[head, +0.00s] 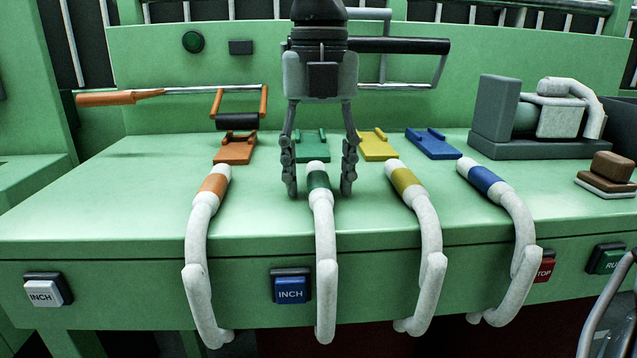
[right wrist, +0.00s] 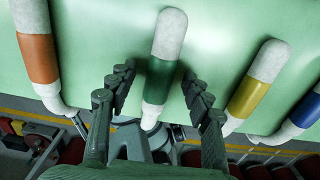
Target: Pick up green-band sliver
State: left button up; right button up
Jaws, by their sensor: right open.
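The green-band sliver (head: 325,235) is a white rope with a green band near its rounded tip. It lies over the front edge of the green bench, tip on top and tail hanging down. My right gripper (head: 319,188) points down above the bench, open, with one finger on each side of the banded end. In the right wrist view the green-band sliver (right wrist: 163,75) runs between the two open fingers (right wrist: 158,82), with gaps showing on both sides. Contact is not visible. My left gripper is not in view.
Orange-band (head: 199,225), yellow-band (head: 429,230) and blue-band (head: 520,225) slivers flank it. Behind are small coloured holders, including a green one (head: 311,140). A grey machine block (head: 495,110) stands at right, an orange-handled rod (head: 105,98) at left. The bench top (head: 90,210) at left is clear.

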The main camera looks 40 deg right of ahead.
aim_at(318, 177)
jog(key=shift+c, duration=0.6)
jog(key=c, duration=1)
jog(key=shift+r, duration=0.1)
notch_tip(318, 177, up, 7)
jog(key=shift+w+r, duration=0.1)
jog(key=shift+r, duration=0.1)
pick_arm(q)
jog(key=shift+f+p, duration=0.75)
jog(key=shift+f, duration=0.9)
pick_arm(e)
jog(key=shift+r, duration=5.25)
